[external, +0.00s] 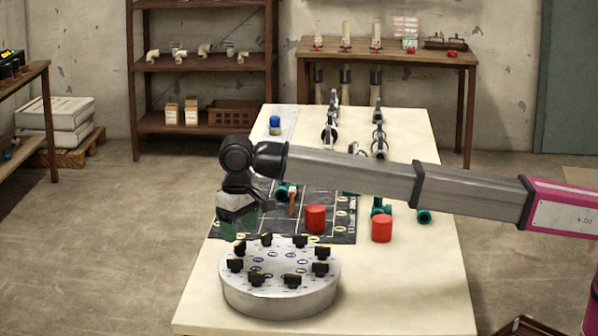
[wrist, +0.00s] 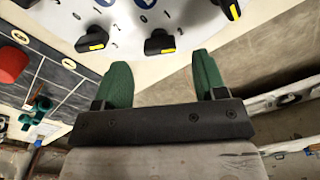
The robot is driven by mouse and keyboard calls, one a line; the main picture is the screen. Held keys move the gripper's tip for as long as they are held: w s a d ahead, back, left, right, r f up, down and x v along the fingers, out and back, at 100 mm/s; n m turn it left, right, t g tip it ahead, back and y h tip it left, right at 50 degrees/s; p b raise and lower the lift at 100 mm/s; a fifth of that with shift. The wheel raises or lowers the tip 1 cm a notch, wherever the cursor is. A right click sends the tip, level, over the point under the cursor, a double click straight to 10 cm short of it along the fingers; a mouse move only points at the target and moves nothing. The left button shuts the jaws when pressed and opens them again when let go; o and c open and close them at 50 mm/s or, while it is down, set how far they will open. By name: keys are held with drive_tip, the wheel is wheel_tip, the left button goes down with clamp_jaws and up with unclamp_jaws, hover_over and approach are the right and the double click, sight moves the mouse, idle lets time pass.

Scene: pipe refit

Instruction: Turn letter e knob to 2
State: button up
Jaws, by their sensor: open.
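A round grey metal dial plate (external: 280,297) stands on the near end of the cream table, with a ring of several black knobs with yellow marks on its top. In the wrist view, part of the plate (wrist: 125,14) shows at the top, with one black knob (wrist: 159,42) beyond my fingertips, another (wrist: 92,39) to its left and a third (wrist: 231,9) at upper right. My gripper (wrist: 160,75) has its green fingers apart with nothing between them. In the external view my gripper (external: 238,222) hangs over the plate's back left. I cannot read any knob's letter or setting.
Two red cylinders (external: 316,218) (external: 382,229) stand behind and right of the plate. A black gridded mat (external: 345,205) with teal fittings (external: 424,216) nearby lies behind it. The table front right is clear.

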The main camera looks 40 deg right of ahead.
sight(240, 243)
wheel_tip(240, 243, up, 7)
drive_tip(key=shift+w+d, duration=0.1)
idle(0.6)
